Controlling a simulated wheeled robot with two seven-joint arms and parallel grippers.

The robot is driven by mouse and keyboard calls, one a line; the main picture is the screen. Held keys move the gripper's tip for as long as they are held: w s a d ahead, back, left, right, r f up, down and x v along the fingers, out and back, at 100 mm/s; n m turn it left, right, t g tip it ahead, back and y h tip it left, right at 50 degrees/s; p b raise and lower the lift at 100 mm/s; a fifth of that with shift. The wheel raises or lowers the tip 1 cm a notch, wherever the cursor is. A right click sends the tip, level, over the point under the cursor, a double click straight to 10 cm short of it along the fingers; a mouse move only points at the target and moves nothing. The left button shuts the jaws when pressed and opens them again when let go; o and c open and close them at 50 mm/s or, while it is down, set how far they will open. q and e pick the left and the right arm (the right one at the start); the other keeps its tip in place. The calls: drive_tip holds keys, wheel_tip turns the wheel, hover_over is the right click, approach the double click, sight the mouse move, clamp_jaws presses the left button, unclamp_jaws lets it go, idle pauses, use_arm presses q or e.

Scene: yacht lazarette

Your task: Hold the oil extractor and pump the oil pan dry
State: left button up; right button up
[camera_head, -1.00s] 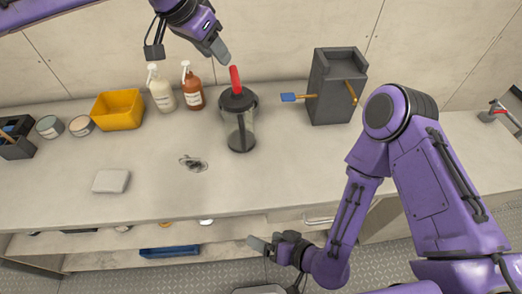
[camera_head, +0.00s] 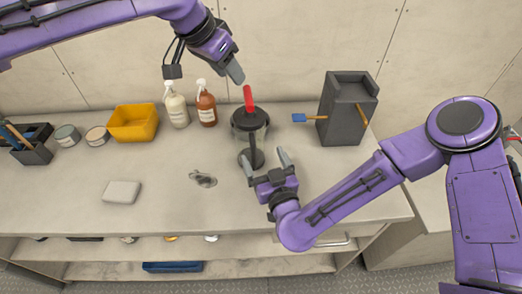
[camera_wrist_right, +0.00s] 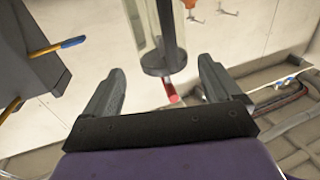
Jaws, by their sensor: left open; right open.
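The oil extractor (camera_head: 250,121) stands upright on the counter, a clear cylinder with a black lid and a red handle (camera_head: 249,98) on top. My left gripper (camera_head: 238,73) is open just above and left of the red handle, apart from it. My right gripper (camera_head: 266,160) is open at the extractor's near side, low by its base. In the right wrist view the extractor (camera_wrist_right: 150,30) appears upside down between and beyond the open fingers, not gripped.
A dark grey block (camera_head: 345,118) with a blue-tipped rod stands to the right. Behind left are pump bottles (camera_head: 206,108), a yellow bin (camera_head: 133,123) and tins (camera_head: 97,137). A pale block (camera_head: 122,192) lies front left. The counter between is mostly clear.

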sight(259, 146)
drive_tip(key=x, duration=0.5)
drive_tip(key=shift+w+f, duration=0.15)
drive_tip(key=shift+w, duration=0.05)
drive_tip(key=shift+w+a, duration=0.15)
drive_tip(key=shift+w, duration=0.35)
use_arm(q)
drive_tip(key=shift+w, duration=0.1)
use_arm(e)
drive_tip(key=shift+c, duration=0.3)
clamp_jaws()
use_arm(q)
drive_tip(key=shift+o, duration=0.3)
